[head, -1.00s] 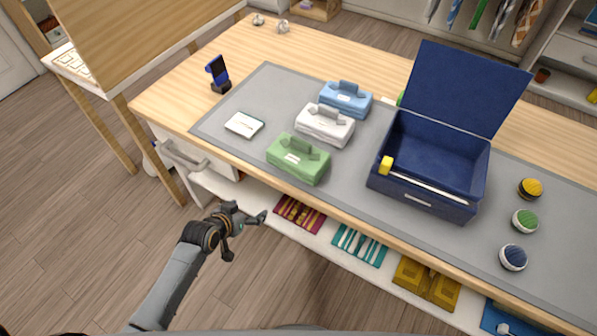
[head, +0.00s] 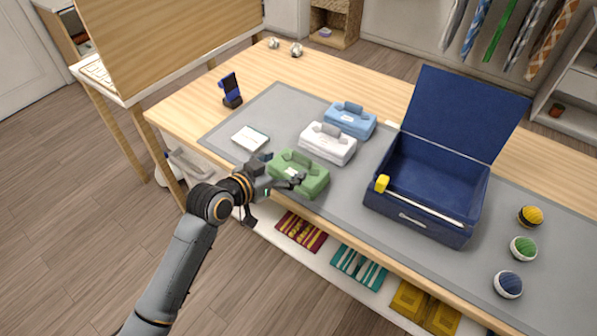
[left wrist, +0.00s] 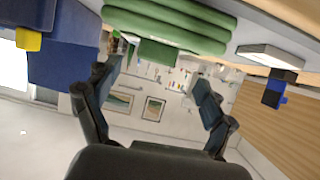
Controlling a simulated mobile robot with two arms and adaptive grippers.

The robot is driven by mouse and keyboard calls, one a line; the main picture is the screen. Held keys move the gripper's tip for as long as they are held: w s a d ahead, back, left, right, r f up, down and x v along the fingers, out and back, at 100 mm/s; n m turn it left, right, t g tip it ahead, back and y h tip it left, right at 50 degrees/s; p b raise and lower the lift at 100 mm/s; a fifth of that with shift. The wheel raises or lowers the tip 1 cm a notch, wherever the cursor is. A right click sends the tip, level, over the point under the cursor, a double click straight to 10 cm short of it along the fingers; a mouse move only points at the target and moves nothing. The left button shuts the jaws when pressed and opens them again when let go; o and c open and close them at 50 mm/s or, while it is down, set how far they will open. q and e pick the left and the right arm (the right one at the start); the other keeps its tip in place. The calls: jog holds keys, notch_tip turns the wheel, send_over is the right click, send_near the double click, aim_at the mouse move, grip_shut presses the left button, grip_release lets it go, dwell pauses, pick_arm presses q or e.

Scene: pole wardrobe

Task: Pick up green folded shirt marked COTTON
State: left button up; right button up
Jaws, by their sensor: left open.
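The green folded shirt (head: 310,181) lies on the grey mat at the front edge of the table, nearest the left arm of the three folded shirts. Its label is too small to read. My left gripper (head: 272,198) is open at the shirt's front left side, one finger overlapping the shirt in the head view. In the left wrist view the shirt (left wrist: 175,28) shows as stacked green folds at the top, above and beyond the open fingers (left wrist: 152,84). Nothing is between the fingers. I cannot tell whether a finger touches it. My right gripper is not in view.
A white shirt (head: 328,146) and a blue shirt (head: 350,121) lie behind. An open navy case (head: 415,222) with a yellow-ended rod stands right. A white card (head: 250,138) and a phone stand (head: 231,92) are left. Rolled balls (head: 523,248) lie far right.

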aim_at(300, 158)
pick_arm(q)
jog(key=x, duration=0.7)
jog(key=shift+d, duration=0.25)
jog(key=shift+c, duration=0.4)
jog(key=c, duration=1.3)
jog(key=shift+r, duration=0.1)
